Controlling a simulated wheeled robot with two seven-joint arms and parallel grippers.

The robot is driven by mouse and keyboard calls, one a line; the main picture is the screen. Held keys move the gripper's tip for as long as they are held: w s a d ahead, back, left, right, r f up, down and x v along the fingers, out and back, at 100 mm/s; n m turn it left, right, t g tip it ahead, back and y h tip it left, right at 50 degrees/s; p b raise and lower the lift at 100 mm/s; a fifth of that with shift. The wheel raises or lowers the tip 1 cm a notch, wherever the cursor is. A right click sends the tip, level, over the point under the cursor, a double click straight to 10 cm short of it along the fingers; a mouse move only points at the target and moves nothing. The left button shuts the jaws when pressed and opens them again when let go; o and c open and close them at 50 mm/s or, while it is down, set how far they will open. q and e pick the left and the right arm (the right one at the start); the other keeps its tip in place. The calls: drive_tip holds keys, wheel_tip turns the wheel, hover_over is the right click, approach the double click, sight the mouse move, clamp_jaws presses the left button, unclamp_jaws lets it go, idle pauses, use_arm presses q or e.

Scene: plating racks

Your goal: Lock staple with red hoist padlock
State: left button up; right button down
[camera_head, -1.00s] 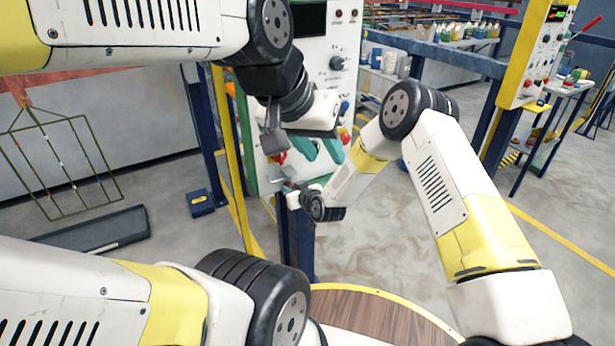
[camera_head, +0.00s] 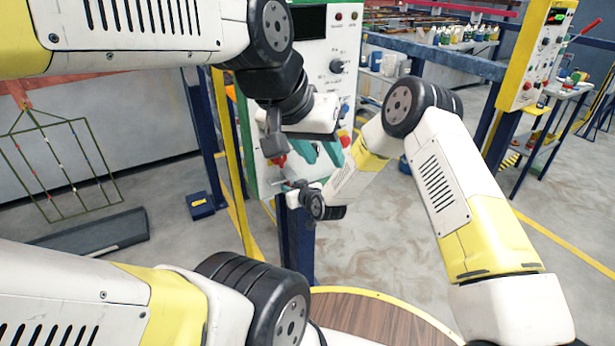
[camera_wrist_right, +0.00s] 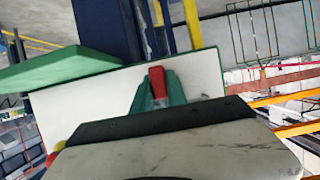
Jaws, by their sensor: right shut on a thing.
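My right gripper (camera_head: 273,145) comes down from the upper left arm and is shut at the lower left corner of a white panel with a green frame. The red padlock (camera_head: 280,161) shows as a small red patch at its fingertips. In the right wrist view the red piece (camera_wrist_right: 157,82) stands in front of the panel, with green parts on both sides. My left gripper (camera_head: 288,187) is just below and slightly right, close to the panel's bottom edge. Its fingers are too small to tell open from shut. I cannot make out the staple.
The white panel (camera_head: 325,30) carries knobs and lamps, with a red knob (camera_head: 345,138) at its right. A yellow post (camera_head: 236,160) and blue posts stand beside it. A wire rack (camera_head: 65,165) hangs at left.

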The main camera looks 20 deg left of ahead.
drive_tip(key=shift+r, duration=0.25)
drive_tip(key=shift+f, duration=0.35)
idle(0.3)
drive_tip(key=c, duration=1.3)
unclamp_jaws()
drive_tip(key=shift+o, duration=0.2)
